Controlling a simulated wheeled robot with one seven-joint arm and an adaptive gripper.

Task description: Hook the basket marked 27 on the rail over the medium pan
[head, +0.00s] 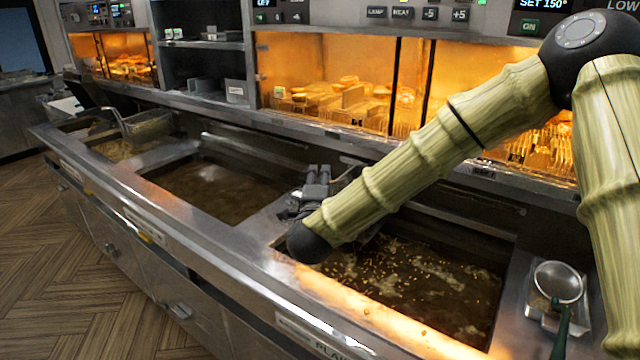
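A wire basket (149,127) with a long handle hangs over the leftmost pan at the far end of the fryer; I cannot read a number on it. The middle pan (218,188) holds dark oil, and no basket shows in it. The right pan (410,285) holds dark oil with many floating crumbs. A rail (255,153) runs along the back of the middle pan. My gripper (318,180) is over the divider between the middle and right pans, partly hidden by my wrist. Its fingers are too small and dark to read. A dark shape beside it is unclear.
Lit warming cabinets (325,85) with fried food stand behind the pans. A round strainer (558,281) with a green handle lies in a tray right of the right pan. The steel front ledge (230,255) is clear. Open wooden floor (60,260) lies at the left.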

